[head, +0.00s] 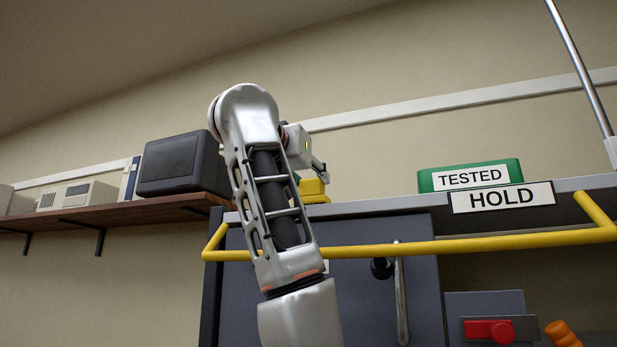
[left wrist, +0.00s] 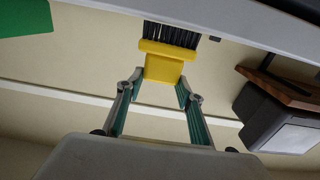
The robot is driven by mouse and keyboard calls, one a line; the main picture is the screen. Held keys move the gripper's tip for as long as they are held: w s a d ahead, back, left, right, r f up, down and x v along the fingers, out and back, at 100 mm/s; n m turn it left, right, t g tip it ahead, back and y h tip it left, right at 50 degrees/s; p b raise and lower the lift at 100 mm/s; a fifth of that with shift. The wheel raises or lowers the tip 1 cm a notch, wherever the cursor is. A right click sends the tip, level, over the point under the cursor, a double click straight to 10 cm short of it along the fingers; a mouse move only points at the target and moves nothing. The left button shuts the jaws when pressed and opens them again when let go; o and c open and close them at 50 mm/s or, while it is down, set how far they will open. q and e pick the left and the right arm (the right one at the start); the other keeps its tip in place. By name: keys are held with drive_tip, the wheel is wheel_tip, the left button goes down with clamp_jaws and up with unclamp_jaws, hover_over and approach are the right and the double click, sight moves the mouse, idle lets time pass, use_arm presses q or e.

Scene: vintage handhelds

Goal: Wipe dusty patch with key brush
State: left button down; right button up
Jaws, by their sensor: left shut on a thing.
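The key brush is a yellow block with black bristles. In the left wrist view its yellow body (left wrist: 163,68) sits between the two fingers of my left gripper (left wrist: 162,86), which is shut on it. The bristles point away from the gripper, close to a grey edge; I cannot tell if they touch it. In the head view the brush (head: 313,188) shows as a small yellow piece below my left gripper (head: 318,172), at the worktop's level, partly behind my arm. The dusty patch is not visible. My right gripper is not in view.
The grey worktop (head: 380,208) has a yellow rail (head: 440,246) along its front. A green TESTED bin (head: 500,171) and a HOLD label (head: 501,197) are at the right, near a metal pole (head: 582,65). A wooden shelf (head: 120,213) holds a dark monitor (head: 180,164) at left.

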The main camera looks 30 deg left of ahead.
use_arm(q)
drive_tip(key=shift+d+f, duration=0.1)
drive_tip(key=shift+d, duration=0.05)
drive_tip(key=shift+s+d, duration=0.2)
drive_tip(key=shift+d, duration=0.65)
drive_tip(key=shift+s+d, duration=0.2)
drive_tip(key=shift+d, duration=0.65)
drive_tip(key=shift+s+d, duration=0.2)
drive_tip(key=shift+d, duration=0.65)
drive_tip(key=shift+w+a, duration=0.1)
drive_tip(key=shift+w, duration=0.05)
drive_tip(key=shift+w+a+f, duration=0.15)
drive_tip(key=shift+w, duration=0.5)
drive_tip(key=shift+a, duration=0.1)
drive_tip(key=shift+s+a+p, duration=0.1)
drive_tip(key=shift+s+a, duration=0.1)
drive_tip(key=shift+a, duration=0.55)
drive_tip(key=shift+s+a+p, duration=0.1)
drive_tip(key=shift+s+a, duration=0.1)
drive_tip(key=shift+a, duration=0.6)
drive_tip(key=shift+s+a+p, duration=0.1)
drive_tip(key=shift+s+a, duration=0.1)
drive_tip(key=shift+a, duration=0.55)
drive_tip(key=shift+a, duration=0.1)
